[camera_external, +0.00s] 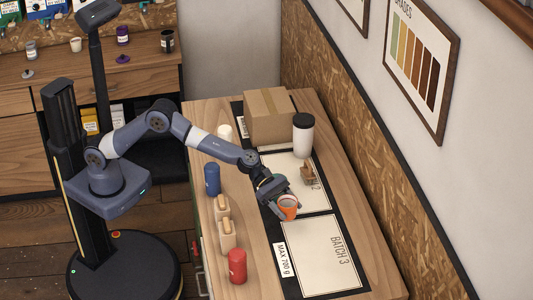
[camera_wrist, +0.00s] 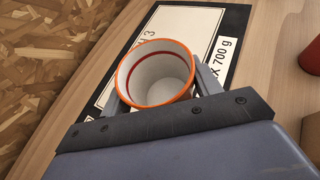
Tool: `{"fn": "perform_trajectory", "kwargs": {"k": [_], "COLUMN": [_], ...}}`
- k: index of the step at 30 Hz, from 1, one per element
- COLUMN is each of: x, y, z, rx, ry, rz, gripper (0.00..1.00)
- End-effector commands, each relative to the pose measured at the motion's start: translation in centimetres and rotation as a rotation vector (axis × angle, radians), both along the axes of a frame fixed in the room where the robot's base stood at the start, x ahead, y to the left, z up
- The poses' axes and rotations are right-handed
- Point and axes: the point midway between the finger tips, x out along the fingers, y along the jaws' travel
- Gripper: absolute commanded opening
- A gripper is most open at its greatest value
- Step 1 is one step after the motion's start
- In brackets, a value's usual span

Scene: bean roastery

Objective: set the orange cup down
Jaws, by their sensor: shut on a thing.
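The orange cup (camera_external: 288,206) is orange outside and pale inside, with an orange rim. My gripper (camera_external: 282,202) is shut on it, and the cup is at the near edge of the batch 2 panel, beside the batch 3 panel (camera_external: 322,254). In the wrist view the cup (camera_wrist: 157,76) is between the fingers of my gripper (camera_wrist: 154,88), mouth facing the camera and empty. Whether its base touches the surface cannot be told.
The batch 3 panel is clear.

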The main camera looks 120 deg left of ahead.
Motion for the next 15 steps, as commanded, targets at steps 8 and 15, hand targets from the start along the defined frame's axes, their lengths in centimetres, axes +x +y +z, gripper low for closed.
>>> {"fn": "perform_trajectory", "kwargs": {"k": [8,15], "x": [-0.3,-3.7], "y": [0.8,7.7], "z": [1.7,1.8], "rx": [-0.001,-0.012], "ry": [0.001,0.01], "rz": [0.025,0.266], "gripper": [0.35,0.35]}}
